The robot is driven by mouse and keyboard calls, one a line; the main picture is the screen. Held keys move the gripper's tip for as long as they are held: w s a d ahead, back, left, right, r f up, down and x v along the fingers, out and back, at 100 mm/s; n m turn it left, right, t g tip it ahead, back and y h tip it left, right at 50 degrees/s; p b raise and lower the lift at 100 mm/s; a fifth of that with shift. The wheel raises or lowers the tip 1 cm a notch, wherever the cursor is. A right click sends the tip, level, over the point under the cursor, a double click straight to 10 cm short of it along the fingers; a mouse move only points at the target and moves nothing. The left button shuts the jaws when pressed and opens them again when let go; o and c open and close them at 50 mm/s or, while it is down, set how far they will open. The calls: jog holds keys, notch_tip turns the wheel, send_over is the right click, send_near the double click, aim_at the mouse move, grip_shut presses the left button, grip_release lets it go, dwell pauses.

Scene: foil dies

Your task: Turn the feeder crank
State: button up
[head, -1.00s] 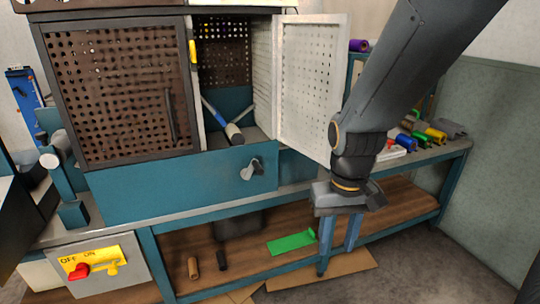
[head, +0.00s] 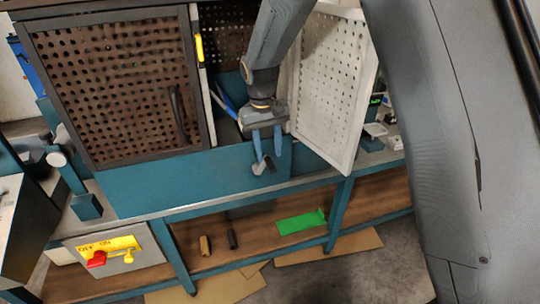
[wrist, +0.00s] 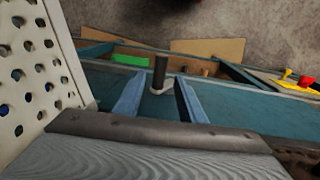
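The feeder crank (head: 262,164) is a small grey lever on the front of the teal panel below the cabinet. In the wrist view its dark, round handle (wrist: 160,70) stands up from a pale base, between the ends of the two blue fingers. My gripper (head: 267,150) is open and points down at the crank in the head view; it also shows in the wrist view (wrist: 161,80). Gaps show on both sides of the handle, so neither finger looks closed on it. The fingers partly overlap the crank in the head view.
An open white perforated door (head: 330,85) stands close to the right of my gripper. A closed brown perforated door (head: 110,85) is at left. A yellow switch plate (head: 108,246) with a red knob is at lower left. A green piece (head: 301,222) lies on the lower shelf.

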aim_at(270, 162)
jog(key=shift+d+f+p, duration=0.2)
jog(key=shift+f+p, duration=0.15)
jog(key=shift+f, duration=1.5)
grip_shut()
